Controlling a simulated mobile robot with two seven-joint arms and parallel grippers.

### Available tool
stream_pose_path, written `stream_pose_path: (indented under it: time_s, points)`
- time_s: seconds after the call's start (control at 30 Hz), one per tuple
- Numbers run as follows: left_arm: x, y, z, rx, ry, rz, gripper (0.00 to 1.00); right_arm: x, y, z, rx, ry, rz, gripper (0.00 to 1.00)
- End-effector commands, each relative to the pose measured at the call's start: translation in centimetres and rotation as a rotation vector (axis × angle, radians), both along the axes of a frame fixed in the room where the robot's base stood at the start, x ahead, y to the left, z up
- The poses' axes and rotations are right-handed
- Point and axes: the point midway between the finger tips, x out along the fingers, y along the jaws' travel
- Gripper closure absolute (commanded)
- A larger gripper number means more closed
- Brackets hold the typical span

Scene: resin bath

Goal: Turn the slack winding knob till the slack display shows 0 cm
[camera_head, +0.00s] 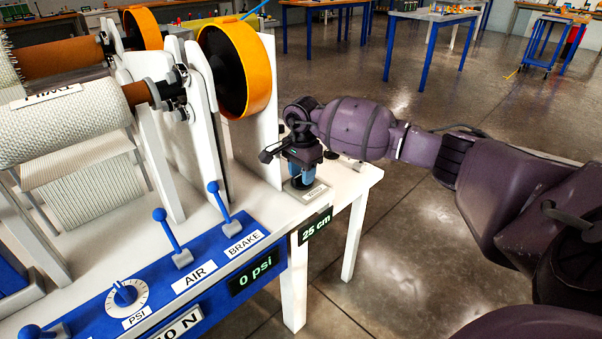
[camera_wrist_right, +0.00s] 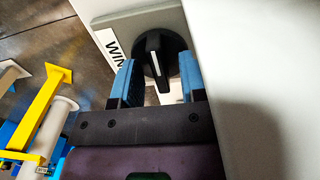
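The slack display (camera_head: 316,226) on the front edge of the white bench reads 25 cm. The slack winding knob (camera_wrist_right: 162,60) is round and black, with a raised grip bar and a white pointer line, on a grey plate (camera_wrist_right: 145,24) beside a label partly reading "WIN". My right gripper (camera_head: 304,178) points down over that plate at the bench's right end and hides the knob in the head view. In the wrist view its blue fingers are apart, on either side of the knob's grip bar, with gaps showing. My left gripper is not in view.
A blue panel (camera_head: 97,318) on the bench carries AIR and BRAKE levers, a PSI dial (camera_head: 126,294) and a 0 psi display (camera_head: 254,273). Fibre rolls and orange-rimmed wheels (camera_head: 259,70) stand to the left of my gripper. The floor to the right is open.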

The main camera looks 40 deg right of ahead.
Motion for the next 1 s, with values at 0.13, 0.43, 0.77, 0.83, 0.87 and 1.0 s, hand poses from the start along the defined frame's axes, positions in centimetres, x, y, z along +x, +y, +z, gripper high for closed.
stream_pose_path:
  time_s: [0.13, 0.43, 0.77, 0.83, 0.87, 1.0]
  points:
    - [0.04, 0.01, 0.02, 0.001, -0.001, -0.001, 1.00, 0.01, -0.02, -0.04, 0.000, -0.001, 0.000, 0.61]
    - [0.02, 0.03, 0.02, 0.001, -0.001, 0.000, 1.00, 0.00, -0.02, -0.04, 0.000, -0.001, 0.000, 0.87]
    - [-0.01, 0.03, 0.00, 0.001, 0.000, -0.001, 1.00, 0.00, -0.02, -0.01, 0.000, -0.001, -0.008, 1.00]
    - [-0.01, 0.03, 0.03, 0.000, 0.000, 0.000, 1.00, 0.01, -0.03, 0.02, 0.000, -0.002, -0.021, 1.00]
    - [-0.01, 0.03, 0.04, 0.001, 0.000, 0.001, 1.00, 0.02, -0.04, 0.03, 0.000, -0.002, -0.030, 1.00]
    - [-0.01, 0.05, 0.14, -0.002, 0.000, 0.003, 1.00, 0.01, -0.06, 0.08, -0.001, -0.002, -0.089, 1.00]
